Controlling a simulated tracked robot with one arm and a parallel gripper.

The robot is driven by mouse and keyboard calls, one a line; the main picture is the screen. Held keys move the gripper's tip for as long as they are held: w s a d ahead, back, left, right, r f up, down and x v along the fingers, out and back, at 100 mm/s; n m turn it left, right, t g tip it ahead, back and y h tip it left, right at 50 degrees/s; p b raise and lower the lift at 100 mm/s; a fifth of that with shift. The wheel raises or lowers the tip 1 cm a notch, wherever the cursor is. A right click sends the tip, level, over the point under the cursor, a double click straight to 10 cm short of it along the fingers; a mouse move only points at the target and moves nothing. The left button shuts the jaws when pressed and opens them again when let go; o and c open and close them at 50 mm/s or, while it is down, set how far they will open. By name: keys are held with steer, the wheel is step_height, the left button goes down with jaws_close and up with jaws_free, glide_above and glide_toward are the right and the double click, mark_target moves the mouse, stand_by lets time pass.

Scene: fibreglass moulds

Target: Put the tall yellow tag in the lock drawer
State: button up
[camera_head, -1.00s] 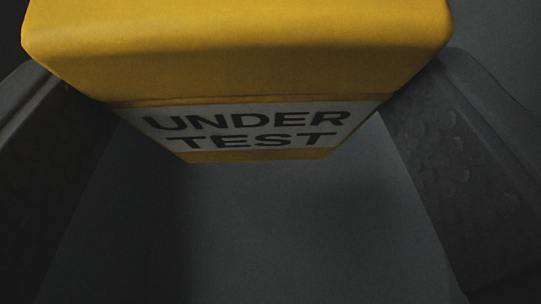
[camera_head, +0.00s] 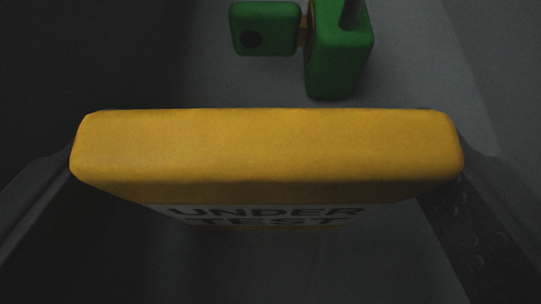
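The tall yellow tag (camera_head: 268,152) stands across the middle of the picture, with its thick top edge facing me. Its white label reading "UNDER TEST" (camera_head: 270,217) shows strongly foreshortened below that edge. My gripper (camera_head: 270,240) has one dark finger at the left side of the tag and one at the right. The tag spans the space between them. The picture is too dark to tell whether the fingers press on its sides or stand slightly apart. The tag's lower end is hard to see. I cannot make out for sure whether the grey surroundings are the lock drawer.
A green block (camera_head: 338,50) with a grey rod and a smaller green piece (camera_head: 265,29) with a dark round spot are beyond the tag at the top. Grey surface (camera_head: 430,75) is bare to their right. A dark area lies at the left.

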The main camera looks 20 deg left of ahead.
stand_by(0.3)
steer(key=p+v, duration=0.2)
steer(key=v, duration=1)
steer(key=shift+p, duration=0.4)
steer(key=shift+s+r, duration=0.1)
